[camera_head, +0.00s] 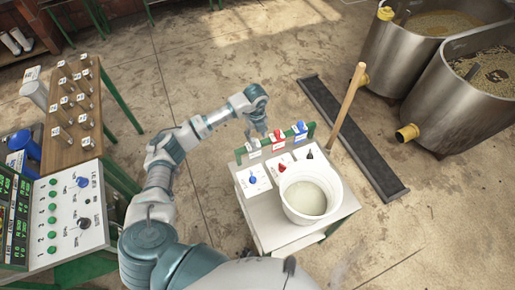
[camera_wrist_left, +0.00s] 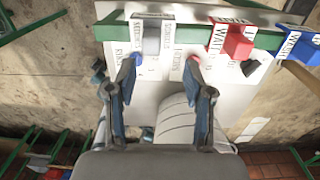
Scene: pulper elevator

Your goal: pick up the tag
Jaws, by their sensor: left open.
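Several tags hang in a row on a green bar (camera_head: 242,154) at the back of a small white table. The grey tag (camera_head: 254,146) is at the left, a red tag (camera_head: 278,137) is in the middle, and a blue tag (camera_head: 300,130) is at the right. In the left wrist view the grey tag (camera_wrist_left: 151,40) lies ahead, between the lines of my fingers. The red tag (camera_wrist_left: 236,42) and blue tag (camera_wrist_left: 302,48) are to its right. My left gripper (camera_head: 257,130) is open over the bar, its fingertips (camera_wrist_left: 160,70) apart and empty. My right gripper is out of view.
The white table (camera_head: 262,213) carries a white bucket (camera_head: 310,196) and coloured knobs. A wooden handle (camera_head: 345,108) stands close to its right. A control panel (camera_head: 75,212) and a wooden board with pegs (camera_head: 73,110) are at left. Metal tanks (camera_head: 400,50) stand at right.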

